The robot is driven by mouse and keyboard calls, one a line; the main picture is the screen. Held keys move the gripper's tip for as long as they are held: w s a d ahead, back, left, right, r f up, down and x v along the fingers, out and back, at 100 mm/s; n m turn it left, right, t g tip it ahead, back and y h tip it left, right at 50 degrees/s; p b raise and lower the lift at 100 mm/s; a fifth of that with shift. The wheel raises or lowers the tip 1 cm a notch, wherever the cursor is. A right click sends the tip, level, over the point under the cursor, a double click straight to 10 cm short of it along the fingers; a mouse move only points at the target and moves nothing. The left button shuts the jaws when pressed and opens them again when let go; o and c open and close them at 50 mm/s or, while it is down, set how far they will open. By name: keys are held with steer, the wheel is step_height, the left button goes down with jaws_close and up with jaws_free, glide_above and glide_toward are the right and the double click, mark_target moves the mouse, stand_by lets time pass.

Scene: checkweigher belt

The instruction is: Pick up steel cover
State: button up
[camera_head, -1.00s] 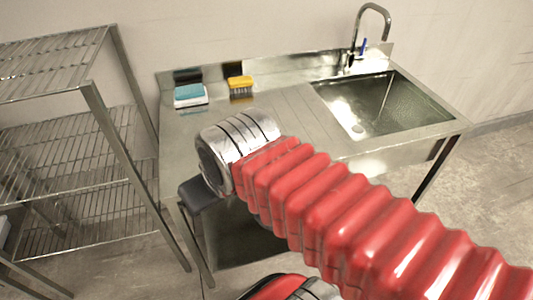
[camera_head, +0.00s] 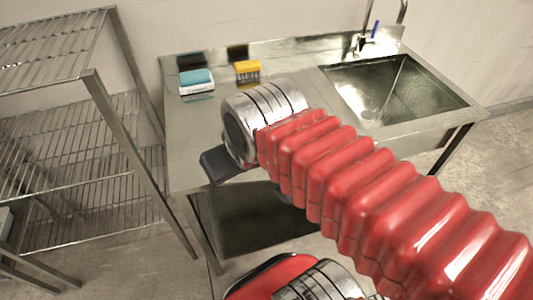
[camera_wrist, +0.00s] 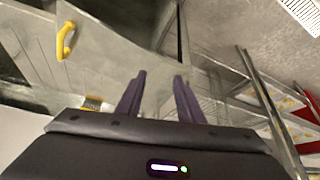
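In the wrist view, a yellow loop handle (camera_wrist: 66,40) shows at upper left against flat grey metal. It may belong to the steel cover, but I cannot make out the cover's outline. No steel cover shows clearly in the head view, where my red arm hides part of the table. My gripper (camera_wrist: 160,76) has its two dark fingers apart with nothing between them. The handle lies beyond and to the left of them. In the head view, only a dark part of my gripper shows at the table's front edge.
A steel table (camera_head: 205,130) carries a teal-and-white box (camera_head: 196,81) and a yellow brush (camera_head: 247,69) at the back. A sink (camera_head: 395,90) with a tap is at its right. A wire shelf rack (camera_head: 95,125) stands close on the left.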

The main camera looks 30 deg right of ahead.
steer(key=w+d+g, duration=0.1)
steer(key=w+d, duration=0.2)
steer(key=d, duration=0.6)
steer(key=w+d+f+g, duration=0.1)
steer(key=w+d, duration=0.3)
steer(key=d, duration=0.6)
steer(key=w+d+f+m+g, duration=0.1)
steer(key=w+d, duration=0.3)
steer(key=d, duration=0.5)
steer(key=shift+d+g, duration=0.35)
steer(key=shift+g, duration=0.05)
steer(key=shift+f, duration=0.1)
steer(key=f, duration=0.2)
steer(key=w+f, duration=0.1)
steer(key=f, duration=0.5)
steer(key=shift+w+f, duration=0.2)
steer(key=shift+f, duration=0.05)
steer(key=shift+w+d+f, duration=0.15)
steer(key=shift+w+f, duration=0.05)
steer(key=shift+f, duration=1.1)
steer(key=shift+w+d+f, duration=0.15)
steer(key=shift+f, duration=1.1)
